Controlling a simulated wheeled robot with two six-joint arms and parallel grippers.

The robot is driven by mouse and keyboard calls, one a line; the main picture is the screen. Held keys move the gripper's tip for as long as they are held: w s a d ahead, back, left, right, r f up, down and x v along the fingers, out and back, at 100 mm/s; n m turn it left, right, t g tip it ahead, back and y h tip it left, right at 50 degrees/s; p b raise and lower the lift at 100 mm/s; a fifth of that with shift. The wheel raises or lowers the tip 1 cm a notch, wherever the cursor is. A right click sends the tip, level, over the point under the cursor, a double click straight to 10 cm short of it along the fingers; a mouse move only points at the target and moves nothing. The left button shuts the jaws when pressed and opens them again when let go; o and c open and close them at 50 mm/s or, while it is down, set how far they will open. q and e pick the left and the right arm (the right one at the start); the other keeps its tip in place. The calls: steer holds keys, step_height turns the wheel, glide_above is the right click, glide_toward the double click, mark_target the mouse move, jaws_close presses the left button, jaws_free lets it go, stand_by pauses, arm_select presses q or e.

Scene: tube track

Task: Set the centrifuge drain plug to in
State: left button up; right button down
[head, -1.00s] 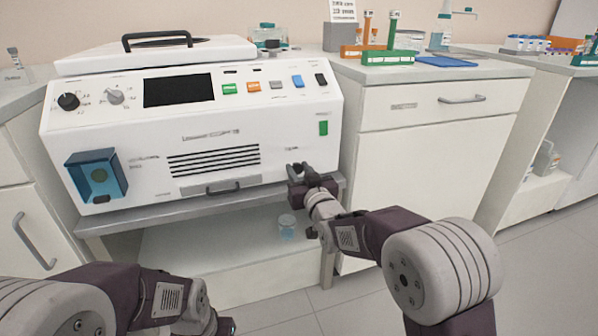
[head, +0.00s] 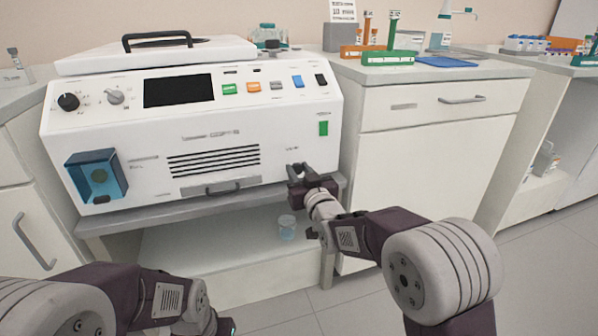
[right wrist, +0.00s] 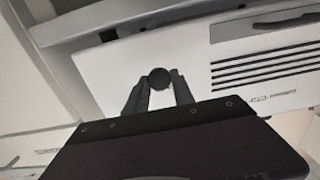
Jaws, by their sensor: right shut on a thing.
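The white centrifuge (head: 255,130) stands on a grey shelf. Its drain plug (right wrist: 159,77), a round black knob, shows between my fingertips in the right wrist view, against the white front panel. My right gripper (head: 300,172) is at the lower right of that panel in the head view and is shut on the plug; it also shows in the right wrist view (right wrist: 158,88).
A drawer handle (head: 224,187) and a blue box-like port (head: 97,175) are on the centrifuge front. A small clear beaker (head: 287,227) stands on the lower shelf below my right gripper. A white cabinet (head: 430,170) stands close to the right.

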mark_target(298, 168)
stand_by(0.4)
steer(key=shift+p+x, duration=0.6)
steer(key=shift+x, duration=0.45)
steer(key=c, duration=1.1)
jaws_free()
steer(key=shift+s+d+r, duration=0.1)
steer(key=shift+s+d, duration=0.05)
steer(key=shift+s, duration=0.25)
steer(key=p+v, duration=0.2)
steer(key=v, duration=0.3)
steer(key=b+v, duration=0.1)
steer(key=v, duration=0.2)
steer(key=shift+s, duration=0.1)
